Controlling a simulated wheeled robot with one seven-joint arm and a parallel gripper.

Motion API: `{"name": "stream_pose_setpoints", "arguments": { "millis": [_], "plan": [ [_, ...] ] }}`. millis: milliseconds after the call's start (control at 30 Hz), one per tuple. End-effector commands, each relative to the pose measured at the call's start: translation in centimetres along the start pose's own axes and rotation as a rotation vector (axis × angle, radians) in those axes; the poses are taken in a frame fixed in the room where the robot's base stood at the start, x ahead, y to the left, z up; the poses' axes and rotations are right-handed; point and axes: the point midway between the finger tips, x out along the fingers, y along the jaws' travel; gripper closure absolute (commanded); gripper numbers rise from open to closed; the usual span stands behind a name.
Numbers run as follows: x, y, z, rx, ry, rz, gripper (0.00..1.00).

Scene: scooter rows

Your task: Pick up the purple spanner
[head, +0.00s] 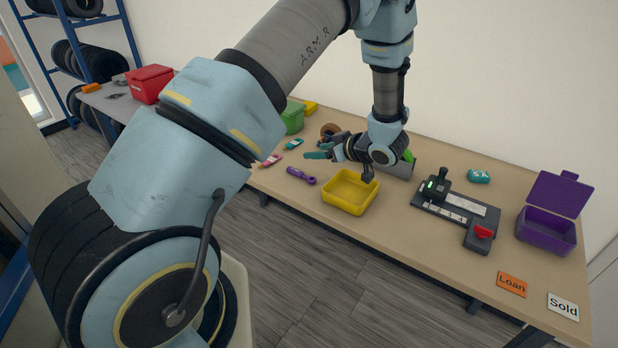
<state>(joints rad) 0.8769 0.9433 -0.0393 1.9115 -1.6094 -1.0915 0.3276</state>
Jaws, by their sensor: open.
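The purple spanner (301,175) lies flat on the workbench (420,240), left of the yellow tray and near the bench's front edge. My gripper (319,151) hangs over the bench behind and slightly right of the spanner, pointing left in the picture. The gap between the fingers is small and hard to make out in the head view.
A yellow tray (350,191) stands right of the spanner. A pink-handled tool (270,160) and a teal one (294,144) lie to its left. Farther right are a black device (455,212), a purple box (547,231), and Loan (512,284) and Sold (563,306) cards.

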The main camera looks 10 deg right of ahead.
Motion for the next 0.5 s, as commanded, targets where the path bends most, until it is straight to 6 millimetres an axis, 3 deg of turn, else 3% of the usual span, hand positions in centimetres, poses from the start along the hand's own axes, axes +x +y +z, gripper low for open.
{"name": "stream_pose_setpoints", "arguments": {
  "millis": [500],
  "plan": [
    [3.8, 0.0, 6.8, -0.001, 0.001, -0.001, 0.34]
  ]
}}
